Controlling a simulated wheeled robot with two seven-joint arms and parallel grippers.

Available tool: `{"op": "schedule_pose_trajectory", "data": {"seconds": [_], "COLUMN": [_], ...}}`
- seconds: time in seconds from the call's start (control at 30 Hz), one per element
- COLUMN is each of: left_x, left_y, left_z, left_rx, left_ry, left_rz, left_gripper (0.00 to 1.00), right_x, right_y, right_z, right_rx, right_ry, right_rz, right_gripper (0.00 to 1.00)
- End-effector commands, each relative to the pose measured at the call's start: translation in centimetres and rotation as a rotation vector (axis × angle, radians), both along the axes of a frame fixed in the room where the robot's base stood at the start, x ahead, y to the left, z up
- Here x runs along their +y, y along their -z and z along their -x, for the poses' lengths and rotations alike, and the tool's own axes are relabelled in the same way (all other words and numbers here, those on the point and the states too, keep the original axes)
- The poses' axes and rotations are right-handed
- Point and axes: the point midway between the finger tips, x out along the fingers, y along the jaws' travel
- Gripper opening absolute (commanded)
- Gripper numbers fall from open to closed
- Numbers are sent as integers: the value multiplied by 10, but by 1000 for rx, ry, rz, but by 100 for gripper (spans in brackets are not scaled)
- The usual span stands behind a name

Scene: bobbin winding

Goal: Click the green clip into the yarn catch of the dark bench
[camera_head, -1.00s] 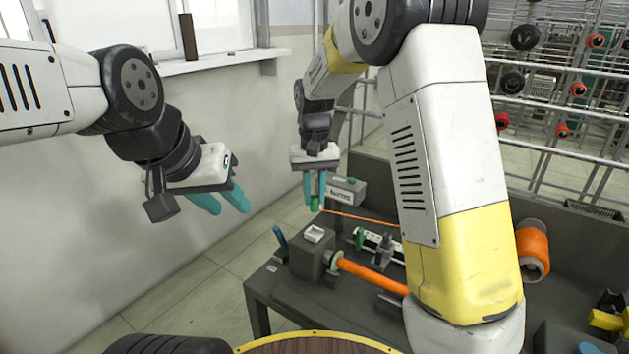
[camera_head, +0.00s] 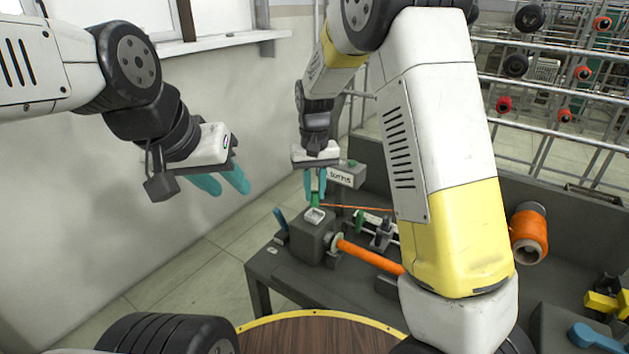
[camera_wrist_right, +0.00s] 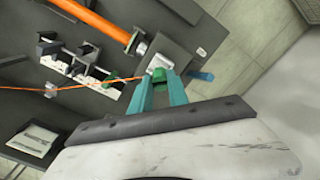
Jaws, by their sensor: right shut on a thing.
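My right gripper (camera_head: 315,192), with teal fingers, is shut on the green clip (camera_wrist_right: 158,78). The clip also shows low between the fingertips in the head view (camera_head: 315,201). An orange yarn (camera_wrist_right: 90,87) runs from the clip across the dark bench (camera_head: 275,275). A pale square fitting (camera_head: 315,215) sits on top of the dark block (camera_head: 312,240) at the bench's left end; I cannot tell whether it is the yarn catch. The clip is right by this fitting; whether they touch is unclear. My left gripper (camera_head: 222,183) is open and empty, away from the bench by the wall.
An orange-wound rod (camera_head: 370,258) extends from the block. A blue lever (camera_head: 281,218) stands at its left. A second green piece (camera_head: 359,219) and a grey labelled box (camera_head: 346,175) are behind. An orange spool (camera_head: 529,236) is at right. My right arm hides the bench's middle.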

Motion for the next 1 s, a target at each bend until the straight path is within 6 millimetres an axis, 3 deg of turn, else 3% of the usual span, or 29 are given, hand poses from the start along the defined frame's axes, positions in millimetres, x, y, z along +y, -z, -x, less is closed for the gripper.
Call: {"op": "schedule_pose_trajectory", "data": {"seconds": [1.0], "left_x": [0], "left_y": [0], "left_z": [0], "left_rx": [0], "left_ry": [0], "left_rz": [0], "left_gripper": [36], "right_x": [0], "right_y": [31], "right_z": [0], "right_rx": [2], "right_ry": [0], "right_rz": [0], "right_gripper": [0]}}
